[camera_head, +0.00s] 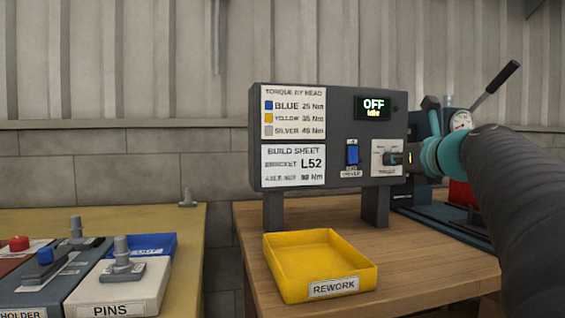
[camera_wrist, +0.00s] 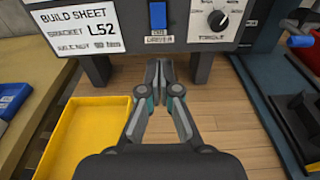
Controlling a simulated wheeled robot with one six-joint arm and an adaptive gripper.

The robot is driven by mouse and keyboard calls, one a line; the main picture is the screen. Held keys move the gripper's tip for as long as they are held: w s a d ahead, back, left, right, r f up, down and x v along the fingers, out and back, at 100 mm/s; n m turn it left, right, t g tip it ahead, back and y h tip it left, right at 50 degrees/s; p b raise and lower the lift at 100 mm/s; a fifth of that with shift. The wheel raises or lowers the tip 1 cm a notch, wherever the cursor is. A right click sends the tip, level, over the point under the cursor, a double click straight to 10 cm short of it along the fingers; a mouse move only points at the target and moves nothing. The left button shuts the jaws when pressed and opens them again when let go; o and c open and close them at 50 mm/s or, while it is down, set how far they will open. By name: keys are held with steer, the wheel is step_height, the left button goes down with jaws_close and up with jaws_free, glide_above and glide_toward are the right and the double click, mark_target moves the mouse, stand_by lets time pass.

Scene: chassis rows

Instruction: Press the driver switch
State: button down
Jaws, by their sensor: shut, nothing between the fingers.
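The driver switch (camera_head: 352,154) is a blue rocker on the front of a dark grey control box (camera_head: 345,105). A label reading DRIVER sits under it. The box display (camera_head: 373,106) reads OFF, with a smaller word below it. In the wrist view the blue switch (camera_wrist: 158,15) is at the top, beyond my fingertips. My gripper (camera_wrist: 158,66) is shut and empty, pointing toward the box just below the switch. In the head view my gripper (camera_head: 392,158) is in front of the torque knob area, right of the switch. Any contact with the panel cannot be told.
The torque knob (camera_wrist: 217,19) is right of the switch. A yellow REWORK tray (camera_head: 318,262) stands on the wooden table below the box. A press with a gauge (camera_head: 461,121) and lever stands at right. A PINS block (camera_head: 120,285) and other fixtures are on the left table.

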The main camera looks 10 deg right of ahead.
mark_target(354, 161)
steer(key=shift+a, duration=0.1)
steer(key=w, duration=0.4)
steer(key=w+f, duration=0.1)
steer(key=w, duration=0.9)
steer(key=shift+a+f, duration=0.25)
steer(key=shift+f, duration=0.15)
